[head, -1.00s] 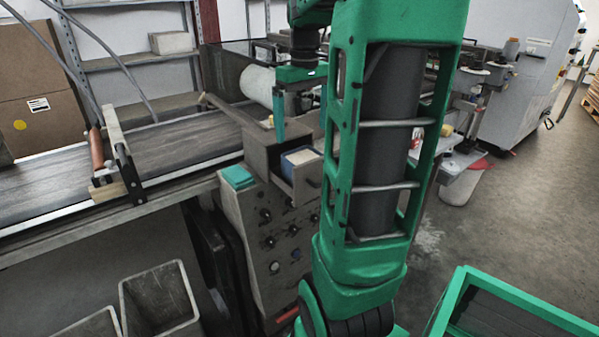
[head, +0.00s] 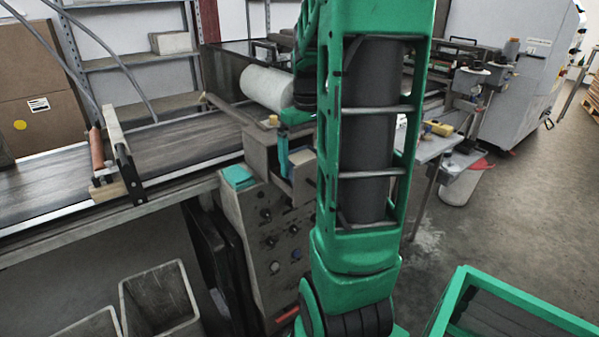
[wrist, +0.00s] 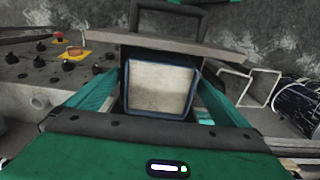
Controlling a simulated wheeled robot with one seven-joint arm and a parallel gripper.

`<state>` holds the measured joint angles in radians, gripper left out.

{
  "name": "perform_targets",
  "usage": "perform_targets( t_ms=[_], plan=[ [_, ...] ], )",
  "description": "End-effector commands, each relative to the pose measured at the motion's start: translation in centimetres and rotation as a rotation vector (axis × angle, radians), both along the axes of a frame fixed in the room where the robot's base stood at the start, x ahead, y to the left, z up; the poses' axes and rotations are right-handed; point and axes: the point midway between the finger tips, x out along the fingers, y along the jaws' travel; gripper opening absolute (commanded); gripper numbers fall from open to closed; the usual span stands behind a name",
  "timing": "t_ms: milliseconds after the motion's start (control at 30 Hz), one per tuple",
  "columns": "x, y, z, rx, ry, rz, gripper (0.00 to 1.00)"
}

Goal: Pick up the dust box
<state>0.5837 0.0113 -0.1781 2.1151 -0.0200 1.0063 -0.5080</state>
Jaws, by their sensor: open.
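The dust box appears to be the small box with a pale top and blue rim (wrist: 160,87). It sits in a pulled-out grey drawer on top of the control cabinet. In the head view, part of the dust box (head: 302,156) shows beside my gripper (head: 284,165); my arm hides some of the drawer. In the wrist view my gripper (wrist: 158,98) is open, its teal fingers on the left and right sides of the box. I cannot tell whether the fingers touch it or how deep they reach.
The drawer's front board and dark handle (wrist: 165,14) lie just beyond the box. The control cabinet (head: 270,235) has several knobs and a teal block (head: 238,177) on top. The conveyor (head: 170,150) runs left, with grey bins (head: 158,300) on the floor.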

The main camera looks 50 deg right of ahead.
Motion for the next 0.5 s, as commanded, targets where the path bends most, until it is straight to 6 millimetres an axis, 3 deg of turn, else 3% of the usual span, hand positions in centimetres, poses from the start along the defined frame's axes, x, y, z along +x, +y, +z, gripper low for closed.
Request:
perform_targets(
  t_ms=[267, 500],
  plan=[
    [0.0, 0.01, -0.35, 0.0, -0.001, 0.0, 1.0],
    [0.0, 0.02, -0.33, 0.0, 0.0, 0.0, 0.47]
  ],
)
